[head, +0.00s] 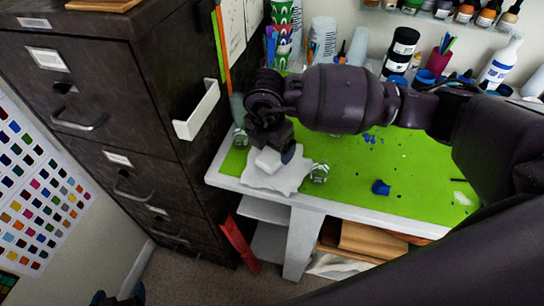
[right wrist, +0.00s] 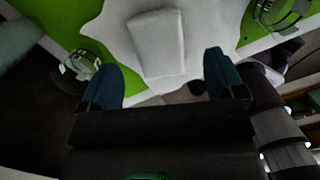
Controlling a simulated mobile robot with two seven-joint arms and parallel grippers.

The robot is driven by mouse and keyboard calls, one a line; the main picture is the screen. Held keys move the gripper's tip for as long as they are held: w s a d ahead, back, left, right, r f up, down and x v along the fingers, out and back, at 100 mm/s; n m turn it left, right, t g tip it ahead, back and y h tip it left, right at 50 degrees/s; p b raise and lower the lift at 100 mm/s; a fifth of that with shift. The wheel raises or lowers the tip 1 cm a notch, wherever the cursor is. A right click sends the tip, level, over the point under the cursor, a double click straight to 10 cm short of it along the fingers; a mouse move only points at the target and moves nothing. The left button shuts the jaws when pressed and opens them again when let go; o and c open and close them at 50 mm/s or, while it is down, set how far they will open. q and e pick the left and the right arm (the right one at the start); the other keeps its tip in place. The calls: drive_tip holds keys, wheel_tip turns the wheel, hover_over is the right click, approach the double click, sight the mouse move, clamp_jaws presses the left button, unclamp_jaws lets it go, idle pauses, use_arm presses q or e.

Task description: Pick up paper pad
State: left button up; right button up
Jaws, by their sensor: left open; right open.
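The paper pad appears to be the small white block (head: 267,160) on a white, uneven-edged sheet (head: 287,181) at the near left corner of the green-topped table. In the right wrist view the white block (right wrist: 157,40) lies just beyond the fingertips, roughly centred between them. My right gripper (right wrist: 163,78) is open, with a blue-tipped finger on each side and nothing between them. In the head view my right gripper (head: 277,148) is right at the block and partly covers it. My left gripper (head: 119,297) is open at the bottom edge, low and away from the table, mostly cut off.
Clear glass jars (head: 319,172) (head: 240,137) stand either side of the sheet. A dark filing cabinet (head: 110,110) with a white wall holder (head: 197,110) stands left. Bottles and cups line the table's back.

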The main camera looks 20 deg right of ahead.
sight(272, 154)
drive_tip(key=f, duration=0.4)
drive_tip(key=shift+w+d, duration=0.15)
drive_tip(key=shift+d, duration=0.05)
drive_tip(key=c, duration=1)
wheel_tip(272, 154, up, 20)
drive_tip(key=shift+p, duration=0.35)
